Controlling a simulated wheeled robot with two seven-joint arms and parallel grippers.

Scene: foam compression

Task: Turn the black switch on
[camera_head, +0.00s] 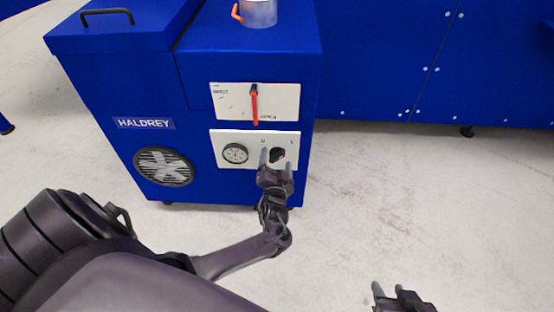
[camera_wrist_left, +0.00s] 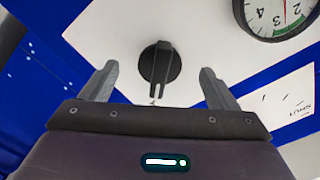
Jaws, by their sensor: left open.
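The black switch (camera_head: 277,155) is a round knob with a raised grip bar, on the lower white panel (camera_head: 228,136) of the blue machine. In the left wrist view the switch (camera_wrist_left: 160,63) sits between and beyond my fingertips, its bar pointing down the picture. My left gripper (camera_head: 276,154) is open in front of the switch, one finger on each side. In the left wrist view the left gripper (camera_wrist_left: 157,80) shows a gap on both sides of the knob. My right gripper (camera_head: 392,290) is at the bottom edge, partly cut off, away from the machine.
A round gauge (camera_head: 235,153) is left of the switch. Above is a panel with a red lever (camera_head: 254,105). A metal pot (camera_head: 259,12) with an orange handle stands on top of the machine. A vent fan (camera_head: 164,166) is at lower left. The floor to the right is clear.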

